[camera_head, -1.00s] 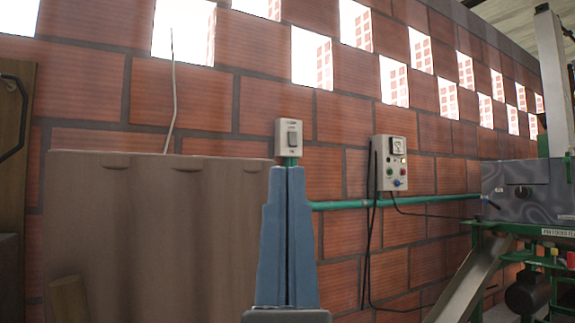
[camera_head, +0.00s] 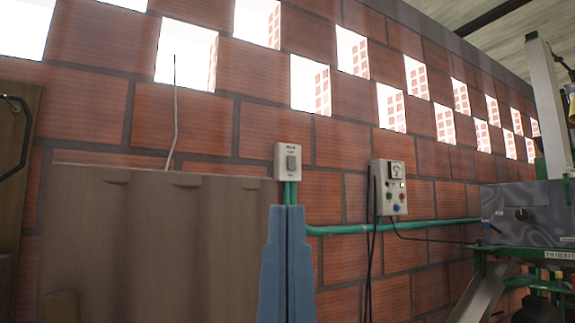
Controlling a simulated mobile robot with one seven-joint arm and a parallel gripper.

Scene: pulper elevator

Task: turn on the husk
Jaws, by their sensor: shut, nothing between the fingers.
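A small grey switch box (camera_head: 288,161) is on the brick wall near the middle of the head view. It has a dark rocker switch (camera_head: 291,163) and small lettering above it that I cannot read. A green conduit leaves its underside. My blue gripper (camera_head: 287,207) points up below the box, with its two fingers together and empty. Its tips appear just under the box, over the conduit; I cannot tell how far they are from the wall. A grey control box (camera_head: 389,187) with a meter, knobs and coloured lights is on the wall to the right.
A brown ridged panel (camera_head: 150,235) stands at the left, in front of the wall. Green pipe (camera_head: 350,228) and dark cables run along the wall. A grey machine (camera_head: 525,213) on a green frame stands at the right, with a metal chute (camera_head: 480,292) below.

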